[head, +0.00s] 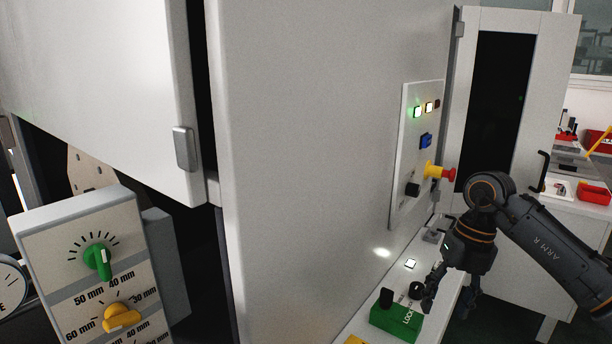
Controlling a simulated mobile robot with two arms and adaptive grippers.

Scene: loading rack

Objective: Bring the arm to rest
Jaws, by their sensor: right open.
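My right arm (548,240) comes in from the right edge, dark grey with orange rings. Its gripper (448,304) points down over the right part of a white ledge, with the fingers apart. I see nothing between the fingers. A green block (396,318) with a black knob stands on the ledge to the left of the gripper. A wall panel (407,155) with lit buttons and a yellow and red emergency knob (447,173) is above and behind the gripper. My left gripper is not in view.
A large white cabinet (320,130) fills the middle. At the lower left stands a dial box with a green knob (98,260) and a yellow knob (121,318). A white door (549,95) with a dark window stands behind the arm. Red bins (595,194) lie far right.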

